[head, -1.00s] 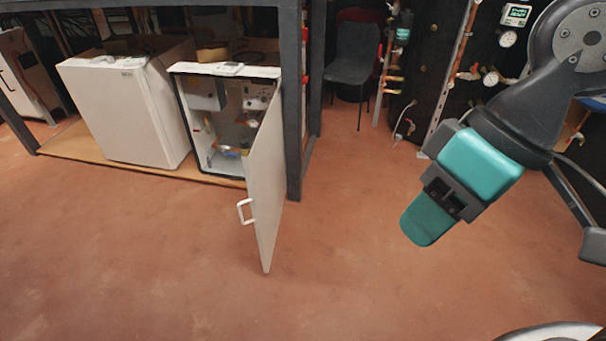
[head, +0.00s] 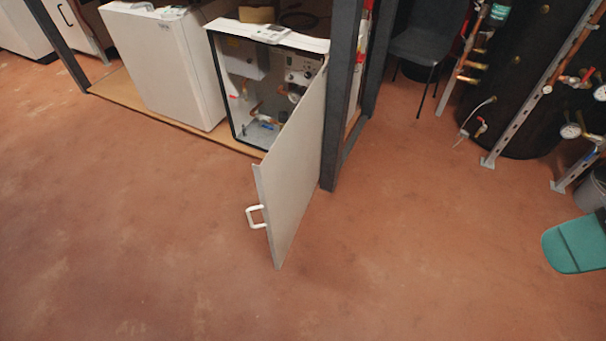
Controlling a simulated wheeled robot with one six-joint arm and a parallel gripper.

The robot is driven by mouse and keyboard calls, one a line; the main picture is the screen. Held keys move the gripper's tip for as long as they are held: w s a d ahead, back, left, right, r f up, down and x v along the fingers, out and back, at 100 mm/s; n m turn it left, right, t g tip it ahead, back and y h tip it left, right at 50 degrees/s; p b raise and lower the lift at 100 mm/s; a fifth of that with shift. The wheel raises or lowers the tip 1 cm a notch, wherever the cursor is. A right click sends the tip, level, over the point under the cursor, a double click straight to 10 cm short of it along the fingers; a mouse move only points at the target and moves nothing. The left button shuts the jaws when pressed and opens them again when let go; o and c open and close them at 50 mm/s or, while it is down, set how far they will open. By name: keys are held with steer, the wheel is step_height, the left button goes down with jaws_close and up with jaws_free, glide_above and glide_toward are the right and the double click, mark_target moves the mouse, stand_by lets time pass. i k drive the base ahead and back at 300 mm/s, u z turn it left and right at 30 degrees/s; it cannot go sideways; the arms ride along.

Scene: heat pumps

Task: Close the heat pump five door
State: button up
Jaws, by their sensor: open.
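The open heat pump (head: 247,27) stands on a low wooden platform at the upper middle of the head view, with pipes and gauges showing inside. Its white door (head: 297,172) is swung wide open, hinged on the right side and reaching out over the floor toward me. A white handle (head: 256,216) sits on the left face of the door near its free edge. The rest of my gripper is out of frame.
A closed white heat pump (head: 165,70) stands left of the open one. A dark metal frame post (head: 340,95) rises close behind the door. A grey chair (head: 420,42) and piping are at the back right. The red floor in front is clear.

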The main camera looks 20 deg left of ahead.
mark_target(286, 180)
steer(key=u, duration=0.25)
steer(key=i, duration=0.65)
steer(key=u, duration=0.85)
steer(key=i, duration=0.4)
steer(key=u, duration=1.05)
steer(key=k, duration=0.25)
steer(key=z, duration=0.95)
